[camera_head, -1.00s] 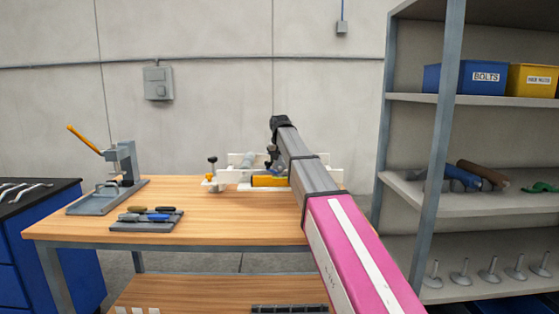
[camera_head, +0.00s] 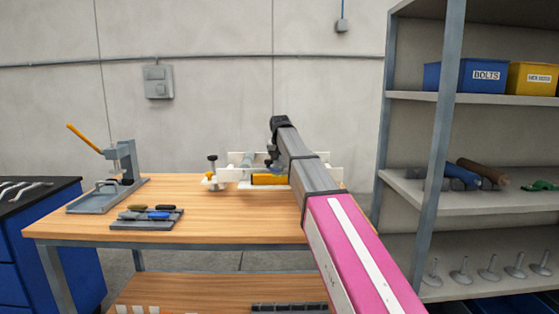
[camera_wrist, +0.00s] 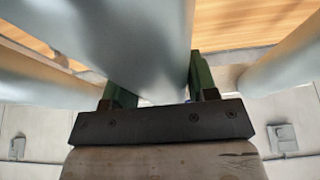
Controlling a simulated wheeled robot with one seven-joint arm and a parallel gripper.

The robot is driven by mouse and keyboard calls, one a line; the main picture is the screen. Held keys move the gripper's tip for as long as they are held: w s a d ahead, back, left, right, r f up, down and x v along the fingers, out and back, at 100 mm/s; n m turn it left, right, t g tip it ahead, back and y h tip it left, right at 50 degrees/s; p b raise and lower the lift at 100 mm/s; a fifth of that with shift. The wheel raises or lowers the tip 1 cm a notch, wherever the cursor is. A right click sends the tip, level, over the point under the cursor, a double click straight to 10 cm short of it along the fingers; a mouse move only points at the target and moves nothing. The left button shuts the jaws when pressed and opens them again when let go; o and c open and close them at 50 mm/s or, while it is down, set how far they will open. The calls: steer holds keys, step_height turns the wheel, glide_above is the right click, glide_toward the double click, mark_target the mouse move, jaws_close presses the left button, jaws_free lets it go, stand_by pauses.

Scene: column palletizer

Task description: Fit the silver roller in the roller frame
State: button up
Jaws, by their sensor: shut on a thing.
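The silver roller (camera_wrist: 125,35) is a smooth grey cylinder between the green fingers of my gripper (camera_wrist: 160,84) in the wrist view. My gripper is shut on it. In the head view the white roller frame (camera_head: 231,174) stands on the wooden bench, and my arm hides its middle and part of its right side. Other grey rollers show on the left (camera_wrist: 38,78) and right (camera_wrist: 288,68) of the held one in the wrist view. Whether the held roller's ends touch the frame is hidden.
A yellow part (camera_head: 268,180) lies at the front of the frame. A tool tray (camera_head: 147,224) and a grey lever press (camera_head: 122,165) stand on the bench's left. A shelf rack (camera_head: 437,150) stands at right. The bench front (camera_head: 230,222) is clear.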

steer(key=o, duration=1.4)
steer(key=shift+c, duration=0.2)
steer(key=v, duration=1)
steer(key=shift+s+r, duration=0.2)
steer(key=shift+r, duration=0.15)
